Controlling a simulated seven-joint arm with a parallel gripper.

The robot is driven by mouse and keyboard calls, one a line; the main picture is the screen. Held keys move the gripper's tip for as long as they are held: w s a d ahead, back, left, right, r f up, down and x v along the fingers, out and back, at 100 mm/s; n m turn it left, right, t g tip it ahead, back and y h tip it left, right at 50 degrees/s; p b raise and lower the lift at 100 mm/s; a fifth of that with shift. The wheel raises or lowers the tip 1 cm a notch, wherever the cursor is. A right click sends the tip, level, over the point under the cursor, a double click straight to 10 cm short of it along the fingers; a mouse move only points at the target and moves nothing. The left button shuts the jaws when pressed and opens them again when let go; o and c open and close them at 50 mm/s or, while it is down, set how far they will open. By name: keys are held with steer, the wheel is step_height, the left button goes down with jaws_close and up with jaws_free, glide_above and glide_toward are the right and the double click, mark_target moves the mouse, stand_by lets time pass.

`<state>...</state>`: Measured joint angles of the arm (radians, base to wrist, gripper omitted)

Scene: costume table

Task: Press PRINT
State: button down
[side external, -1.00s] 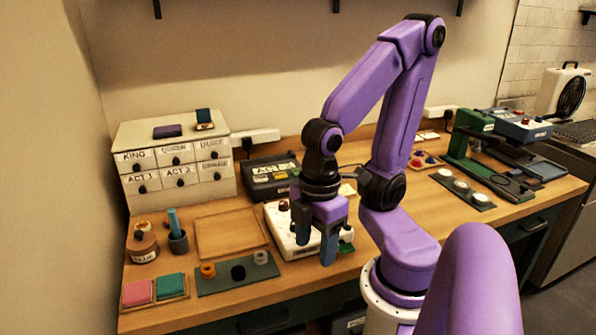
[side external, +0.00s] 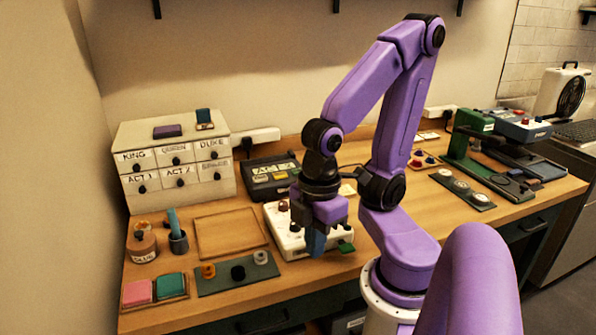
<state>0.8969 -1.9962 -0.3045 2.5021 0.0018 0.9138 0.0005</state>
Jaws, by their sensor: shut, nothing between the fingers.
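My gripper (side external: 315,250) is shut and empty, with its blue fingertips together. It points down over the front right part of a white control box (side external: 286,238). I cannot tell whether the fingertips touch the box. The box has a small red knob (side external: 283,205) at its back left, and a green piece (side external: 346,247) shows at its right edge. My gripper hides much of the box top. A dark label machine (side external: 258,168) with a lit display stands behind the box. I cannot read the word PRINT on either device, so I cannot tell which part bears it.
A white drawer cabinet (side external: 130,182) stands at the back left. A wooden tray (side external: 230,232), a cup (side external: 178,240), a glue pot (side external: 142,246) and a dark green plate with rings (side external: 219,281) lie left of my gripper. A green press (side external: 466,145) stands to the right.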

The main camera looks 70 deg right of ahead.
stand_by(0.8)
steer(key=w+d+m+t+y, duration=0.15)
steer(key=w+d+m, duration=0.35)
steer(key=w+m, duration=0.6)
steer(key=w+d+m+t+y, duration=0.1)
steer(key=w+d+m+y, duration=0.2)
steer(key=w+d+m, duration=0.6)
steer(key=w+d+r+m+t+h, duration=0.1)
steer(key=w+d+m+t, duration=0.4)
steer(key=d+m, duration=0.7)
steer(key=s+d+m+h, duration=0.2)
steer(key=d+m, duration=0.2)
steer(key=d, duration=0.4)
steer(key=s+d+m+t+h, duration=0.1)
steer(key=d+m, duration=0.3)
steer(key=d, duration=0.4)
steer(key=shift+s+r+h, duration=0.2)
steer(key=shift+s+h, duration=0.3)
steer(key=shift+h, duration=0.25)
steer(key=shift+f+t, duration=0.1)
steer(key=shift+t, duration=0.15)
steer(key=shift+f, duration=4.3)
